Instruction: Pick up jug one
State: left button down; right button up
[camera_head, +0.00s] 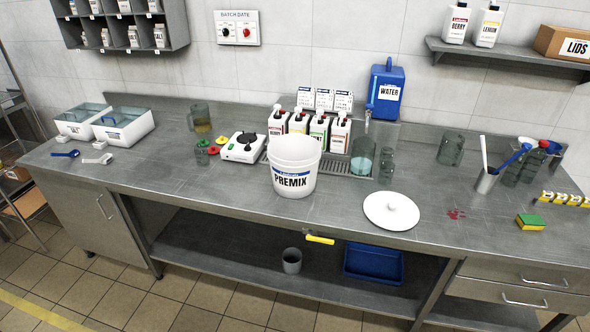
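No vessel carries a readable "one" mark, so I cannot tell which is jug one. A clear handled jug (200,118) with amber liquid stands upright at the back left of the counter. A clear vessel (363,158) with bluish liquid stands below the spout of the blue water container (385,93). An empty-looking greenish clear vessel (450,148) stands farther right. Neither of my grippers is in view, and nothing in view is held.
A white PREMIX bucket (293,170) stands mid-counter, in front of several labelled bottles (318,127). A white lid (391,211) lies near the front edge, with a red spill (456,214) beside it. A white hotplate (243,147) stands left of the bucket.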

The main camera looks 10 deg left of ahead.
aim_at(362, 160)
jog(key=i+j+u, duration=0.25)
jog(key=j, duration=0.2)
jog(key=i+j+u, duration=0.2)
jog(key=i+j, duration=0.2)
